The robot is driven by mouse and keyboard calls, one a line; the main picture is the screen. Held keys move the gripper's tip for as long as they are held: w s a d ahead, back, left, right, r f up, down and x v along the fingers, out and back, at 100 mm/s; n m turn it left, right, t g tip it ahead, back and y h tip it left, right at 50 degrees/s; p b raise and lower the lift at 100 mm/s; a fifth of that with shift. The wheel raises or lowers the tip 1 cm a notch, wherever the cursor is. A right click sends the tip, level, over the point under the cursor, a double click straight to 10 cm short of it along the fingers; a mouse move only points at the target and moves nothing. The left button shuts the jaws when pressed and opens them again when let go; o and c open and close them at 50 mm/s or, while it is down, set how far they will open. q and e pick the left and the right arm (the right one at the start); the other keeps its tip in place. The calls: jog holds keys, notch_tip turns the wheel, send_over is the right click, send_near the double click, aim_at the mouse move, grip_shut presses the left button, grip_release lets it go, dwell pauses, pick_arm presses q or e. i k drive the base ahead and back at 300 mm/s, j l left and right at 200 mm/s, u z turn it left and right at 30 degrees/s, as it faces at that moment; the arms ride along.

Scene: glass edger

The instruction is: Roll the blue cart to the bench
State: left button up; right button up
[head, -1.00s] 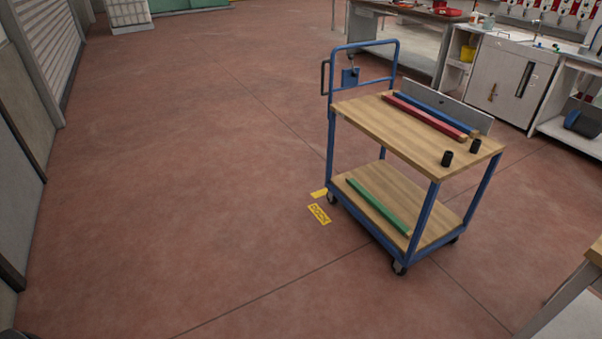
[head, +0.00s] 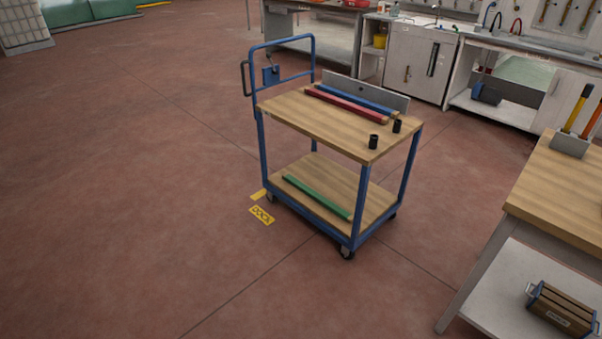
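The blue cart (head: 358,205) stands on the red floor in the middle of the head view, with a wooden top and a wooden lower shelf. Its push handle (head: 282,42) rises at the far left end, with a small blue plate hanging there. On the top lie a red bar (head: 345,103), a blue bar (head: 356,99) and two black cylinders (head: 374,142). A green bar (head: 317,196) lies on the lower shelf. A wooden-topped bench (head: 562,195) stands at the right edge, apart from the cart. Neither of my grippers is in view.
A yellow dock marking (head: 262,215) lies on the floor at the cart's left. White cabinets (head: 416,62) and a sink counter line the back. The floor on the left is clear.

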aim_at(364, 140)
jog(key=i+j, duration=0.15)
jog(key=i, duration=0.3)
jog(key=i+j, duration=0.15)
jog(key=i, duration=0.25)
jog(key=i+j+z, duration=0.1)
jog(key=i, duration=0.35)
jog(key=i+j, duration=0.2)
jog(key=i, duration=0.25)
